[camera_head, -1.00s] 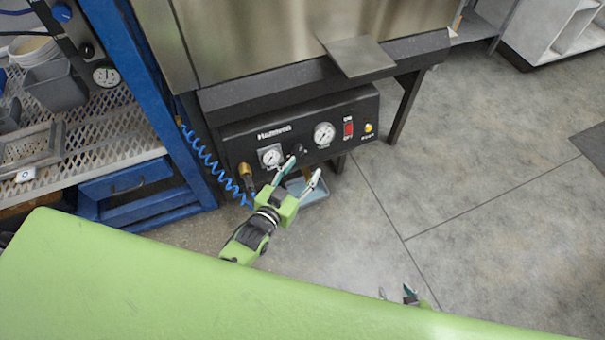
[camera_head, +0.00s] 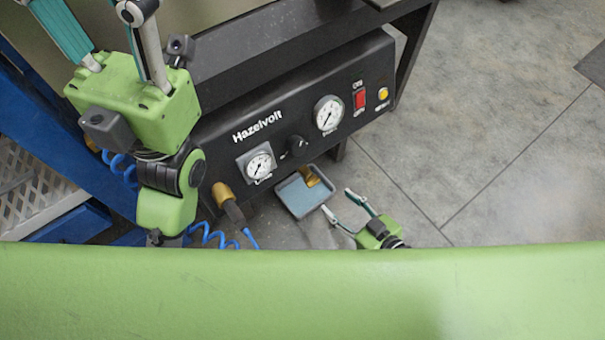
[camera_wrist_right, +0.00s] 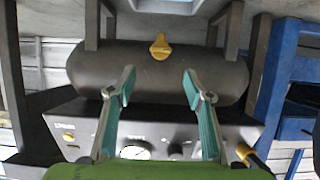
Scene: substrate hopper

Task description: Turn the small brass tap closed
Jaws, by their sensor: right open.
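The small brass tap (camera_wrist_right: 160,47) shows in the right wrist view on the side of a dark cylindrical tank (camera_wrist_right: 200,72). In the head view a brass piece (camera_head: 310,177), apparently this tap, shows over a shallow grey tray (camera_head: 283,192). My right gripper (camera_head: 338,205) is open and empty to the lower right of the tray. In the right wrist view its fingers (camera_wrist_right: 158,82) point towards the tank, spread on either side of the tap, with nothing between them. My left gripper (camera_head: 98,22) is large at the upper left, its fingers apart and partly cut off by the frame.
The black Hazelvolt panel (camera_head: 225,150) carries gauges, a knob (camera_head: 297,144), a red switch (camera_head: 360,101) and a yellow button (camera_head: 383,94). A brass hose fitting (camera_head: 223,194) with a blue coiled hose is at its lower left. Frame legs flank the tank.

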